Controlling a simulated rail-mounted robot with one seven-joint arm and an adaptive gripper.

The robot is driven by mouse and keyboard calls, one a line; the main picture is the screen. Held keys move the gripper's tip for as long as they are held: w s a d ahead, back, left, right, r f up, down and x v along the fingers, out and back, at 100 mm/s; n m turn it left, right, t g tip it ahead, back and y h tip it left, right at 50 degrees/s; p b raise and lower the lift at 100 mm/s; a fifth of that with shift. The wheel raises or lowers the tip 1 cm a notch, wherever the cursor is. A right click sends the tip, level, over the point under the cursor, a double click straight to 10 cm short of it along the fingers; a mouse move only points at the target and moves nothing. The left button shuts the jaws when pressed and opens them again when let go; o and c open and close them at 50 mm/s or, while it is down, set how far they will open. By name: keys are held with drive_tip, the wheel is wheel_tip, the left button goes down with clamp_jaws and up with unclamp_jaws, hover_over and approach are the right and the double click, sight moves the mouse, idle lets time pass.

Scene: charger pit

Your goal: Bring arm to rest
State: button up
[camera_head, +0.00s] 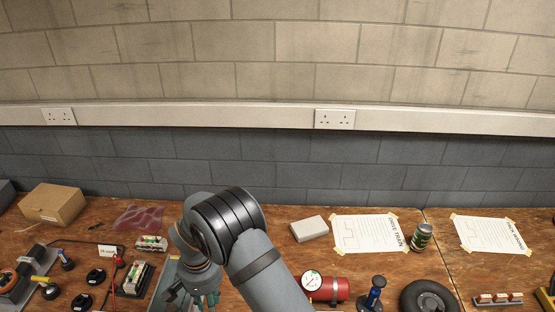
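My arm rises from the bottom edge in the head view, bends at a dark ribbed joint, and reaches down toward the left. My gripper (193,297) points down at the bottom edge, over a grey tray-like thing (162,284) on the wooden bench (285,262). Its fingers are small, dark and partly cut off by the frame, so I cannot tell whether it is open or shut or holds anything.
Right of my arm are a red cylinder with a gauge (325,287), a wheel (429,297), a jar (421,237) and a white box (309,229).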

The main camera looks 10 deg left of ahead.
wheel_tip(320, 180, down, 12)
drive_tip(key=shift+r, duration=0.2)
drive_tip(key=shift+p, duration=0.5)
drive_tip(key=shift+m+p, duration=0.35)
drive_tip(key=shift+m, duration=0.25)
drive_tip(key=shift+f, duration=0.1)
drive_tip(key=shift+f+b, duration=0.1)
drive_tip(key=shift+b, duration=0.25)
